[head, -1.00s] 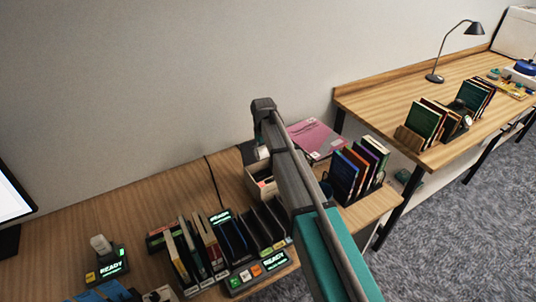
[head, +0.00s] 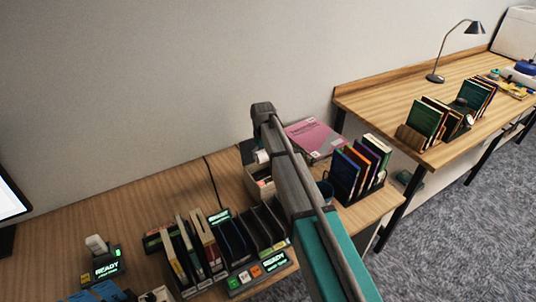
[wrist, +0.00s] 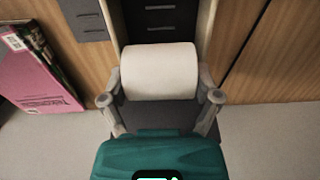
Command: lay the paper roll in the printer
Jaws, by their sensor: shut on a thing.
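The white paper roll (wrist: 160,72) lies crosswise between the two fingers of my gripper (wrist: 160,97) in the wrist view. The gripper is shut on it, with a finger at each end. In the head view only a small white part of the roll (head: 263,156) shows beside my arm, above a pale open box at the back of the near desk. My arm hides most of my gripper there. I cannot tell for sure which device is the printer.
The pale box (head: 252,187) holds dark items. Slotted racks (head: 240,240) and lit READY units (head: 105,267) fill the front. Bare desk (head: 130,210) shows at the left, along the wall.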

